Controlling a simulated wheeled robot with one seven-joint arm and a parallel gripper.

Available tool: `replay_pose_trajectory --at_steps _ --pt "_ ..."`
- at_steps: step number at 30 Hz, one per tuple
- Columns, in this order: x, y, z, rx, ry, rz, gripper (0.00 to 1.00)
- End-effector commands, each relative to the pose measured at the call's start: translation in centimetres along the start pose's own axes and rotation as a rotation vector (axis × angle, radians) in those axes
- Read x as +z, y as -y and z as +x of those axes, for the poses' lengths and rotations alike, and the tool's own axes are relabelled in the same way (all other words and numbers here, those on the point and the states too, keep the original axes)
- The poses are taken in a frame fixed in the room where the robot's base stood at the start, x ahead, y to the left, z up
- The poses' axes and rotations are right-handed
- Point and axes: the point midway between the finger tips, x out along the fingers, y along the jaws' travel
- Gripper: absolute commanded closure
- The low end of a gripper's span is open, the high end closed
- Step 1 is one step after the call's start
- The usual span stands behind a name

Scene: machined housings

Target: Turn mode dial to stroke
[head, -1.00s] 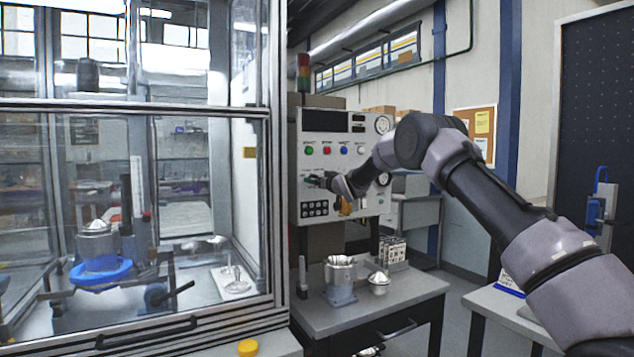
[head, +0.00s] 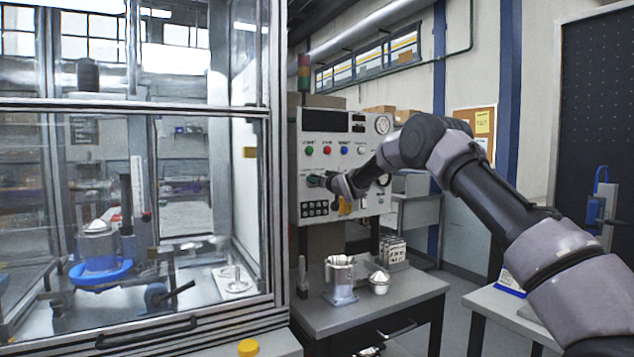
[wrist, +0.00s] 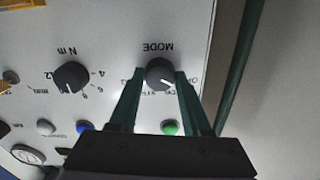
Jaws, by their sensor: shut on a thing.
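The mode dial (wrist: 160,72) is a dark round knob on the light panel, under the printed word MODE, which appears upside down in the wrist view. Its white pointer line faces the lower right of that view, towards small labels that the fingers partly cover. My gripper (wrist: 160,80) has its two green fingers on either side of the dial and is shut on it. In the head view my gripper (head: 322,181) is at the left part of the control panel (head: 343,122), and the dial is hidden there.
A second knob marked N m (wrist: 72,76) is left of the dial in the wrist view. Coloured buttons, including a green one (wrist: 170,127), lie close to the fingers. A glass-walled enclosure (head: 275,200) stands left of the panel. A bench (head: 400,300) with metal parts is below.

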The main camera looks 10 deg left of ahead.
Motion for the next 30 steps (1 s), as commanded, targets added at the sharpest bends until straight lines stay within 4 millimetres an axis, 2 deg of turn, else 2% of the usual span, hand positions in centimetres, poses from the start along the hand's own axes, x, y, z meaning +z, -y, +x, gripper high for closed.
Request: replay_pose_trajectory --at_steps 30 --pt "0.02 -0.23 -0.02 0.002 -0.001 0.942 1.00"
